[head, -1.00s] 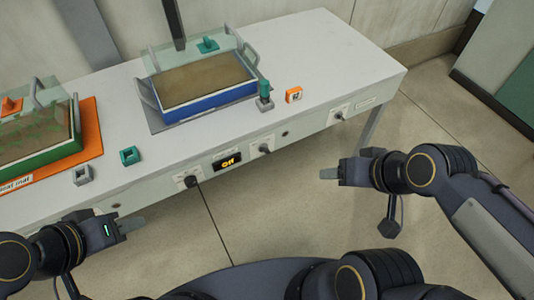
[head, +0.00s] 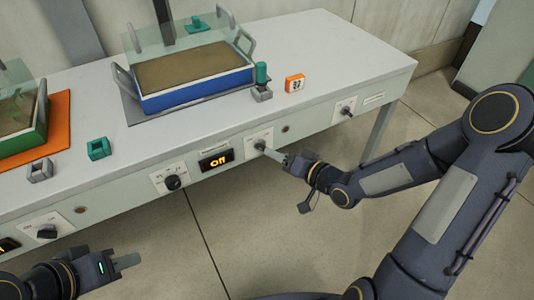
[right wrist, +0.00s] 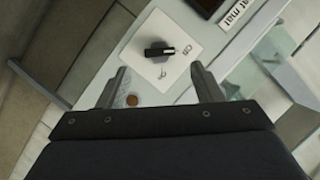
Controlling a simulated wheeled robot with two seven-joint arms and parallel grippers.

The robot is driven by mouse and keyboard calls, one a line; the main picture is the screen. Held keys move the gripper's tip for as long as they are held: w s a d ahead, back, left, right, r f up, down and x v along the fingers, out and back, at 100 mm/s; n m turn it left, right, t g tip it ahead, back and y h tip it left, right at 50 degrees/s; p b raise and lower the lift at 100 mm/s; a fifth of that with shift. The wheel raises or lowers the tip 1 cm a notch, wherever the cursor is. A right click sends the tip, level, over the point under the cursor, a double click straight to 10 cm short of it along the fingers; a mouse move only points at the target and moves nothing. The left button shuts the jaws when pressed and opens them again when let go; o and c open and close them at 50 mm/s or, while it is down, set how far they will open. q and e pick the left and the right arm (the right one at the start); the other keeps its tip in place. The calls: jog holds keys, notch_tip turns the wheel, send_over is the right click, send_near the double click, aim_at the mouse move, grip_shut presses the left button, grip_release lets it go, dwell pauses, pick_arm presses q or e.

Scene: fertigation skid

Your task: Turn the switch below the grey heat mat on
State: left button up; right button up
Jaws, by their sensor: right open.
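The grey heat mat (head: 133,112) lies on the bench under the blue-rimmed tray. Below it, on the bench's front panel, a black switch knob (head: 260,145) sits on a white plate, right of a display (head: 216,160) reading "Off". My right gripper (head: 271,153) is right in front of this switch. In the right wrist view, the switch knob (right wrist: 160,50) lies ahead of and between the open fingers of the right gripper (right wrist: 160,70), with no clear contact. My left gripper (head: 124,262) is low at the left, away from the panel; its finger gap is hidden.
Another dial (head: 173,182) is left of the display, and a further knob (head: 346,110) is to the right. A blue tray (head: 195,95) with a clear lid stands on the bench. A green-and-grey clip (head: 262,85) and an orange timer (head: 294,83) stand near the front edge.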

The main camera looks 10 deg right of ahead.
aim_at(261, 147)
jog(key=x, duration=0.6)
jog(key=shift+b, duration=0.35)
jog(key=c, duration=1)
jog(key=shift+m, duration=0.3)
jog(key=m+t+y+b, duration=0.1)
jog(key=m+b, duration=0.1)
jog(key=m, duration=0.3)
jog(key=m+t+y+b, duration=0.1)
jog(key=m+t+b, duration=0.1)
jog(key=m, duration=0.4)
jog(key=f+m+t+y+b, duration=0.1)
jog(key=m+t+b, duration=0.1)
jog(key=m, duration=0.3)
jog(key=shift+f, duration=0.15)
jog(key=shift+m, duration=0.4)
